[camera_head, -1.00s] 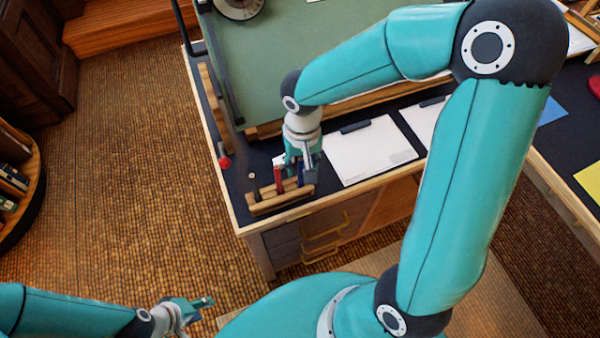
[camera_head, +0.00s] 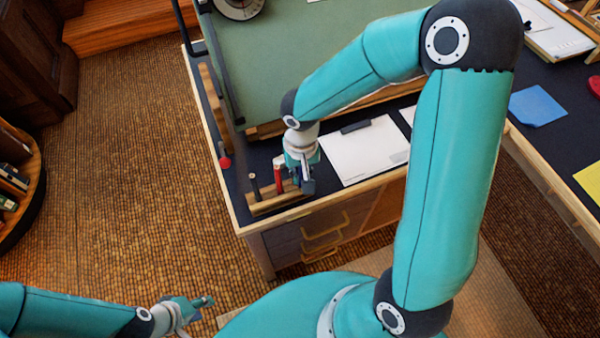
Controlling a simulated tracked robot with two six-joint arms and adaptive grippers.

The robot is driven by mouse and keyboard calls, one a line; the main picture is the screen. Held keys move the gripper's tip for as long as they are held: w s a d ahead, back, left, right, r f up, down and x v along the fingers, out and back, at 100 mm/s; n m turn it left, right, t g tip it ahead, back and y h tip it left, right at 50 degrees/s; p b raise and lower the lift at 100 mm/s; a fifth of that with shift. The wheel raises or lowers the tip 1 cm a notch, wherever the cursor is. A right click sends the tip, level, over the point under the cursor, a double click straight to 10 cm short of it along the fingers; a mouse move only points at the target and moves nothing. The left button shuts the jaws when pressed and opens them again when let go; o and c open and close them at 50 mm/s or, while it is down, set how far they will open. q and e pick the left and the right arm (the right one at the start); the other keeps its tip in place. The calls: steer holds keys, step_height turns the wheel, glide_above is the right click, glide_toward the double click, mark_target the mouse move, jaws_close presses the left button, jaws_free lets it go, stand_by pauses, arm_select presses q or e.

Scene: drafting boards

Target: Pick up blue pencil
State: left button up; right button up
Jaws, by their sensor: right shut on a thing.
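A wooden pencil holder (camera_head: 272,205) stands at the near left corner of the dark desk. A dark pencil (camera_head: 254,186) and a red one (camera_head: 279,176) stand upright in it. My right gripper (camera_head: 303,183) points down at the holder's right end, just right of the red pencil. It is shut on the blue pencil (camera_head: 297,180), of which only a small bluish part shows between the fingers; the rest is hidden. I cannot tell whether its lower end is still in the holder. My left gripper (camera_head: 203,303) is low over the floor, far from the desk, and looks open and empty.
A clipboard with white paper (camera_head: 362,152) lies right of the holder. The green drafting board (camera_head: 300,45) rises behind. A red-ended item (camera_head: 225,162) is at the desk's left edge. A blue sheet (camera_head: 537,106) and a yellow one (camera_head: 590,178) lie at right.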

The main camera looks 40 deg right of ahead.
steer(key=shift+r, duration=0.1)
step_height(320, 180, up, 20)
steer(key=shift+p, duration=0.45)
jaws_close()
stand_by(0.4)
